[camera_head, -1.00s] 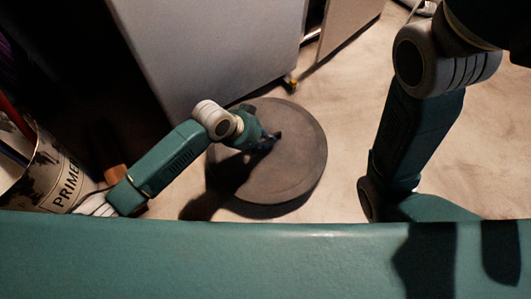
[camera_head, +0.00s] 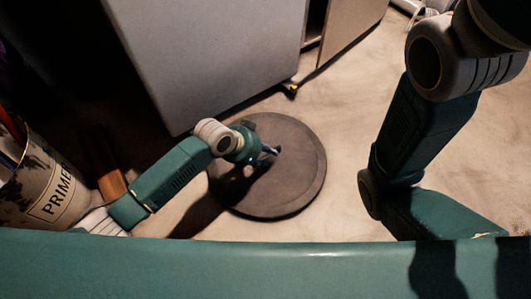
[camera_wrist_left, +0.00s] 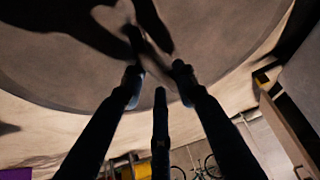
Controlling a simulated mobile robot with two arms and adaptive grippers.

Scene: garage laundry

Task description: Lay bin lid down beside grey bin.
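The bin lid (camera_head: 300,178) is a dark, round disc lying flat, apparently on the floor. My left gripper (camera_head: 271,152) is over its middle. In the left wrist view the lid (camera_wrist_left: 225,35) fills the top, and the left gripper (camera_wrist_left: 157,78) has its dark fingers spread apart. A narrow strip, perhaps the handle, shows near the fingertips; I cannot tell if they touch it. A large grey box-shaped body (camera_head: 215,55) stands just behind the lid; I cannot tell if it is the grey bin. My right gripper is out of view.
A paint can marked PRIMER (camera_head: 45,190) stands at the left, with a brown block (camera_head: 112,183) beside it. A yellow-marked caster (camera_head: 290,90) is behind the lid. Pale floor (camera_head: 335,115) is clear to the right of the lid, up to my right arm.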

